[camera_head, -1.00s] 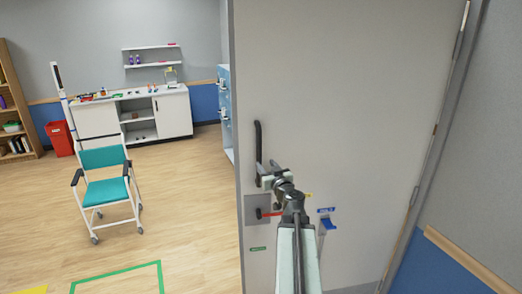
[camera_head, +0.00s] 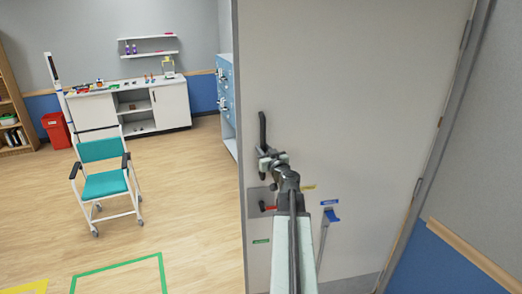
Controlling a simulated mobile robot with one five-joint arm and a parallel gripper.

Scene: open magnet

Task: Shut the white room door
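The white room door (camera_head: 350,110) stands open on the right side of the head view, with its hinges along its right edge and its free edge at left. A black vertical pull handle (camera_head: 262,130) is near the free edge. My gripper (camera_head: 268,160) is at the handle's lower end, overlapping it in the picture. Whether its fingers are open or closed around the handle is too small to tell. Below it, a red lever (camera_head: 269,208) on a grey plate is partly behind my arm.
A blue kick-down door stop (camera_head: 331,215) is low on the door, right of my arm. A teal chair (camera_head: 103,183) stands on the wood floor at left, near green floor tape (camera_head: 120,265). A white counter (camera_head: 172,105) and red bin (camera_head: 57,130) are farther back.

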